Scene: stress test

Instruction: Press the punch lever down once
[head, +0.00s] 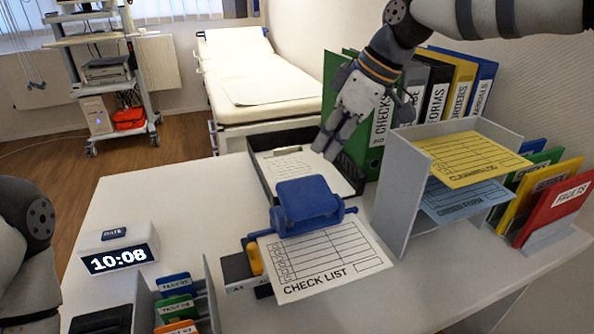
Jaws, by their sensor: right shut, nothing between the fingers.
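The blue punch (308,200) stands near the middle of the table, and its broad lever is on top. A white CHECK LIST sheet (325,262) lies at its front, with its back edge at the punch. I cannot tell how far the sheet goes in. My right gripper (326,146) comes down from the upper right, shut and empty. In the picture it is above and slightly right of the punch lever, over the dark tray, apart from the lever. Only part of my left arm shows at the left edge; its gripper is out of view.
A dark tray (258,170) with paper lies behind the punch. A grey shelf (392,198) with yellow and blue forms stands to the right, with upright binders (461,85) behind. A clock (118,254) and a small file rack (215,297) are at the left. The table's back left is clear.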

